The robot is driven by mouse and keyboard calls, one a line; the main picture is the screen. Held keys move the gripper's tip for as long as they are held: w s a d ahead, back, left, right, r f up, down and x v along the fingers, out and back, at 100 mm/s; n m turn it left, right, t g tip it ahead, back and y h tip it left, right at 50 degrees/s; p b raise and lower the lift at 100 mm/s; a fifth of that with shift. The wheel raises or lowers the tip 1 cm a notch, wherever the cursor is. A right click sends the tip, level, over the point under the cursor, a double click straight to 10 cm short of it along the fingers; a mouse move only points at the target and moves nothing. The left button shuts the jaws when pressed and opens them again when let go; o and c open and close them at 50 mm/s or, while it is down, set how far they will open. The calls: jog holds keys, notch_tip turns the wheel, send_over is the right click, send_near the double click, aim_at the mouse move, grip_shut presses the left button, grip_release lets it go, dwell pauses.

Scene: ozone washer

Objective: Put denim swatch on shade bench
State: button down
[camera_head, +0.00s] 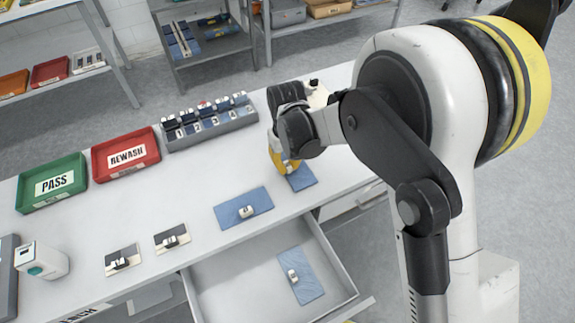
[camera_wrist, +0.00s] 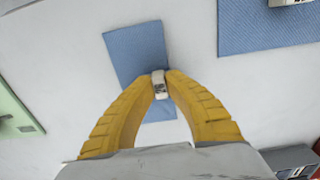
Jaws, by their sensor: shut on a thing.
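My gripper (camera_head: 288,166) is over the right part of the white bench (camera_head: 195,190). A blue denim swatch (camera_head: 303,180) is at its fingertips, partly hidden by the gripper. In the wrist view, the yellow fingers (camera_wrist: 159,80) are shut on a small white clip on the blue swatch (camera_wrist: 133,48). I cannot tell whether the swatch touches the bench. A second blue swatch (camera_head: 260,200) with a white clip lies flat on the bench to the left. Another (camera_head: 303,268) lies in the open drawer. Lettering on the bench front ends in "NCH".
A green PASS tray (camera_head: 52,203), a red REWASH tray (camera_head: 128,172) and a grey rack (camera_head: 213,135) of clipped pieces line the bench's back. Two dark swatches (camera_head: 122,260) (camera_head: 172,238) and a white device (camera_head: 42,260) are at left. The open drawer (camera_head: 230,290) juts out in front.

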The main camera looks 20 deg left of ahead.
aim_at(287, 165)
jog(key=c, duration=1.5)
grip_release()
jog(key=shift+f, duration=0.15)
jog(key=shift+c, duration=0.2)
notch_tip(287, 165, up, 12)
jog(key=p, duration=0.4)
jog(key=shift+r, duration=0.25)
